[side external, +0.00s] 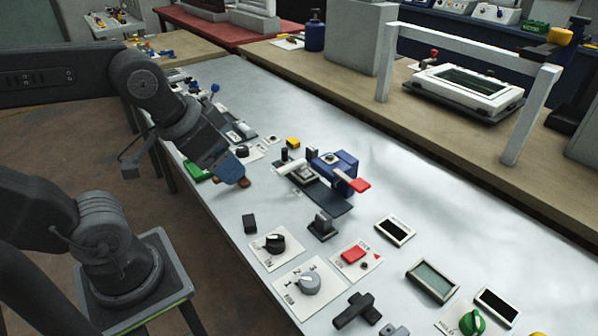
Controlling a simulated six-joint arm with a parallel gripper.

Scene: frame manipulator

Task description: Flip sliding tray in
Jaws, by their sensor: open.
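My gripper (243,178) hangs over the left edge of the light worktable, left of a small blue device. Its brown fingertips are small in the picture, and nothing shows between them. The blue device (341,166) has a red handle (359,185) on its right side and a dark flat base plate (335,206) in front. A small pale tray-like part (303,173) sits at the left of the blue body, clear of my gripper. I cannot tell for sure which part is the sliding tray or how far it is slid.
A black knob panel (275,243), a grey knob panel (309,284), a dark upright block (321,225) and a red button panel (354,254) stand nearer the camera. A green piece (196,172) lies by my arm. The table's right side behind the device is bare.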

